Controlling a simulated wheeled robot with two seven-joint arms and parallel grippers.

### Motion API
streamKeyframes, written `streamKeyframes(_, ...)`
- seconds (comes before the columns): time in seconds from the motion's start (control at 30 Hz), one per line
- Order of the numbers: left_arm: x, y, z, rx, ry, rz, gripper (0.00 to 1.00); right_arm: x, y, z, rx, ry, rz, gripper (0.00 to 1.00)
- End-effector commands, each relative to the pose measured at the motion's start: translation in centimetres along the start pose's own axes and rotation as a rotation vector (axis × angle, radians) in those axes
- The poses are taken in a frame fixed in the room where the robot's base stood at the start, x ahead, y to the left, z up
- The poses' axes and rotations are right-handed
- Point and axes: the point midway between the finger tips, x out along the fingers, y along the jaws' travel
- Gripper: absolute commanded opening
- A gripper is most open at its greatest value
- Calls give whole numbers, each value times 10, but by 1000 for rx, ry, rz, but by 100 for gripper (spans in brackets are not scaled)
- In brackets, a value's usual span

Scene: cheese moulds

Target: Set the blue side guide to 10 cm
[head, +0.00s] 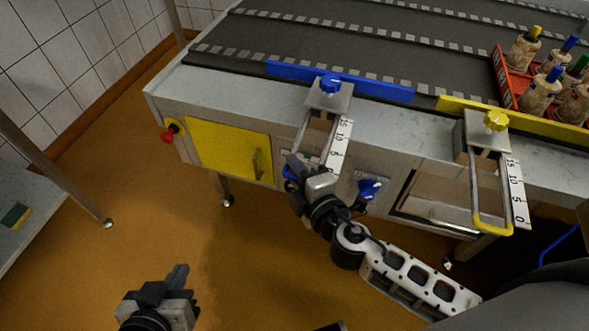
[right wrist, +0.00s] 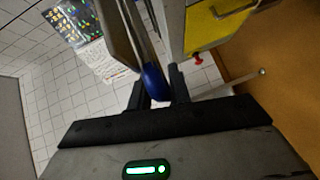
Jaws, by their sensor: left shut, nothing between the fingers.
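The blue side guide (head: 385,89) is a long bar along the conveyor's near edge. Its blue knob (head: 330,84) sits on a metal clamp block, with two rods coming out towards me. The white scale (head: 339,146) beside the rods shows 15, 10 and 5; 15 is nearest the block, and its lower end is hidden by my arm. My right gripper (head: 291,170) is at the near end of the rods; in the right wrist view its fingers (right wrist: 158,88) are closed on the blue handle (right wrist: 154,82). My left gripper (head: 178,277) is shut and empty, above the floor.
A yellow side guide (head: 455,105) with a yellow knob (head: 496,121) and its own scale (head: 517,192) stands to the right. A red crate (head: 508,88) of bottles is on the conveyor. A blue lever (head: 369,188) is on the front panel.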

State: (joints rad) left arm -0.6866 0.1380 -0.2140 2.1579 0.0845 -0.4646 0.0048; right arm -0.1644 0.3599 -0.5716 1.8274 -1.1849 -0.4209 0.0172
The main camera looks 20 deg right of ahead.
Motion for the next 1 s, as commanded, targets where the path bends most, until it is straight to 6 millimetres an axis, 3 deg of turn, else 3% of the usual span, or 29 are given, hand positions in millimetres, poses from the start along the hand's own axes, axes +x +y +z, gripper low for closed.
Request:
streamKeyframes(0.27,1,0,4,-1,-7,-1,0,5,-5,6,1,0,-14,0)
streamKeyframes(0.63,2,0,6,-2,-8,0,0,61,10,61,2,4,-17,0)
streamKeyframes(1.0,1,0,1,-3,2,1,0,67,10,68,6,5,-21,0)
